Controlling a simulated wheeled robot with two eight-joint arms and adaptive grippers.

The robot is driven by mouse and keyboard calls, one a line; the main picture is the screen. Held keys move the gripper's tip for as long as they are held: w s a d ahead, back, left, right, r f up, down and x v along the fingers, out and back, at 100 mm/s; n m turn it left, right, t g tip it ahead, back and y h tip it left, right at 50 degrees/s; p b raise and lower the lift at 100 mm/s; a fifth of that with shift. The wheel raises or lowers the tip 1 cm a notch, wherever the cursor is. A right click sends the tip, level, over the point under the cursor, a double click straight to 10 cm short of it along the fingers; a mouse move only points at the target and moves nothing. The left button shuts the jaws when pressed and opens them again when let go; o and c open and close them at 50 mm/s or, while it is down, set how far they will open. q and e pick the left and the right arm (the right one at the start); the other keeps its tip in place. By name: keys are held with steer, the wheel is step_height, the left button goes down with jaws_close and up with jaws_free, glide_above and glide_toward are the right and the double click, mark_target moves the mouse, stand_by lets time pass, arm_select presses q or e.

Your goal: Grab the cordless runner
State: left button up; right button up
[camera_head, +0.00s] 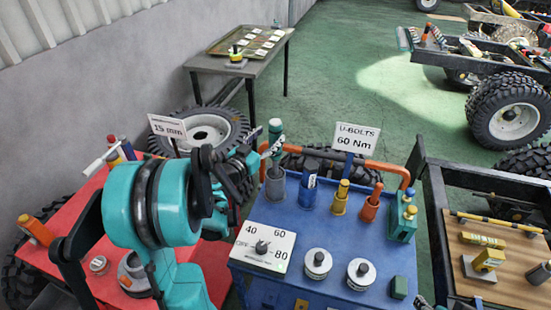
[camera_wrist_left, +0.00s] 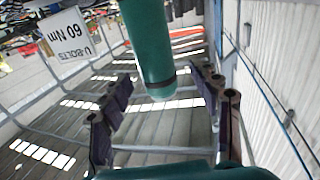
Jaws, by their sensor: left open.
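What looks like the cordless runner is a teal-green cylindrical tool (camera_head: 275,128) standing upright in a grey cup (camera_head: 275,184) at the left back of the blue cart top. My left gripper (camera_head: 264,153) reaches in from the left at the height of the tool's upper part. It is open. In the left wrist view the green cylinder (camera_wrist_left: 150,45) comes down between the spread dark fingers (camera_wrist_left: 163,98), with a gap showing on each side. The arm and fingers hide part of the tool in the head view. My right gripper is not clearly in view.
The blue cart (camera_head: 345,235) carries other upright tools in holders, a torque dial plate (camera_head: 262,246), two round metal pieces and a "U-BOLTS 60 Nm" sign (camera_head: 357,139). An orange rail (camera_head: 385,166) runs along its back. A red cart (camera_head: 75,245) stands left.

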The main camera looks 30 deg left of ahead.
arm_select(q)
steer(key=w, duration=0.4)
steer(key=shift+d+r+b, duration=0.1)
steer(key=shift+d+b, duration=0.05)
steer(key=shift+b, duration=0.25)
jaws_close()
steer(key=shift+r, duration=0.1)
